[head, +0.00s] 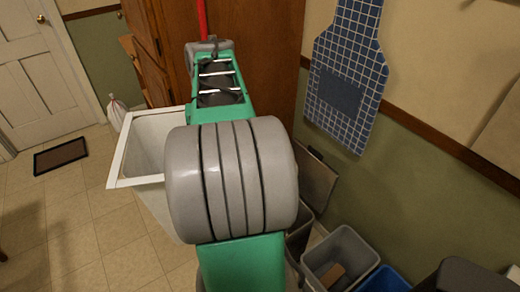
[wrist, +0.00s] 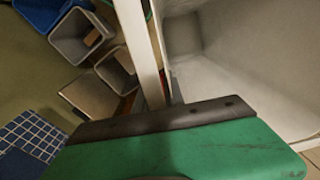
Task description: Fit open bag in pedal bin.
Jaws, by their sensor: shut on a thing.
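The open bag (head: 116,162) is white and boxy, with a stiff square rim, and hangs to the left of my arm in the head view. My arm hides its right side there. In the wrist view the bag (wrist: 245,75) fills the right, its mouth facing the camera. My gripper (wrist: 165,117) is shut on the bag's white rim; its fingertips are mostly hidden. The pedal bin appears to be the grey bin (wrist: 120,68) with its lid (wrist: 88,97) raised. It stands lower, apart from the bag. In the head view its lid (head: 315,180) shows right of my arm.
A second grey bin (head: 338,262) holding something brown and a blue bin (head: 385,281) stand beside it. A blue checked apron (head: 345,70) hangs on the wall. A wooden cabinet (head: 270,60) and red pole (head: 202,18) are behind my arm. The floor at left is open.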

